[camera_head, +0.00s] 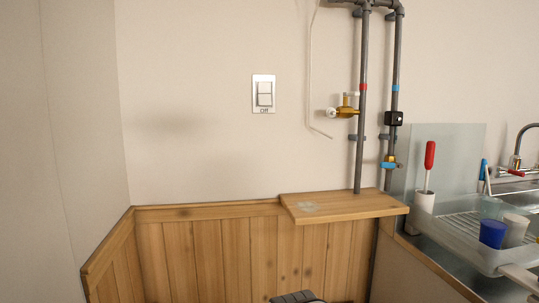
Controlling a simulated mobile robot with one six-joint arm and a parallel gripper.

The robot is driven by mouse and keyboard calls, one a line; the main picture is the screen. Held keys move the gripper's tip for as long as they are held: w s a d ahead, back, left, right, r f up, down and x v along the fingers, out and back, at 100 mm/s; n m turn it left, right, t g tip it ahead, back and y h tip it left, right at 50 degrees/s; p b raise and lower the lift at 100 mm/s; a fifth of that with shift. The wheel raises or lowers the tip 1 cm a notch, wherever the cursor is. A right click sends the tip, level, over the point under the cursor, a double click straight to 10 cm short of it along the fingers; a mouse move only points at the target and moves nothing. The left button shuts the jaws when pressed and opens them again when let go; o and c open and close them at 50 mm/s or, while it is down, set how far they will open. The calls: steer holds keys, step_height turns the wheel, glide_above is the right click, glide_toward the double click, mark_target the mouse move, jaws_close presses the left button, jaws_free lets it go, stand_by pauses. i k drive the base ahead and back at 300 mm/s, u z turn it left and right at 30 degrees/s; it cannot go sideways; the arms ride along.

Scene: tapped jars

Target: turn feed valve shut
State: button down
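Two valves show on the grey pipes on the back wall, and no label tells me which is the feed valve. A brass valve (347,111) with a white knob at its left sits on the left pipe, below a red band. A second brass valve with a blue handle (388,166) sits lower on the right pipe; its handle lies roughly level, across the pipe. My gripper's fingers are not in view. Only a dark grey part, probably of my own arm, shows at the bottom edge, well below both valves.
A wooden shelf (345,206) juts out below the pipes. A thin white tube (309,70) hangs left of them. At right are a dish rack (485,256), blue cup (492,233) and red-handled brush (429,157).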

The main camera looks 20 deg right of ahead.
mark_target(387, 164)
steer(key=u, duration=1.75)
steer(key=k, duration=0.4)
steer(key=z, duration=2.4)
steer(key=i, duration=0.5)
steer(key=u, duration=0.05)
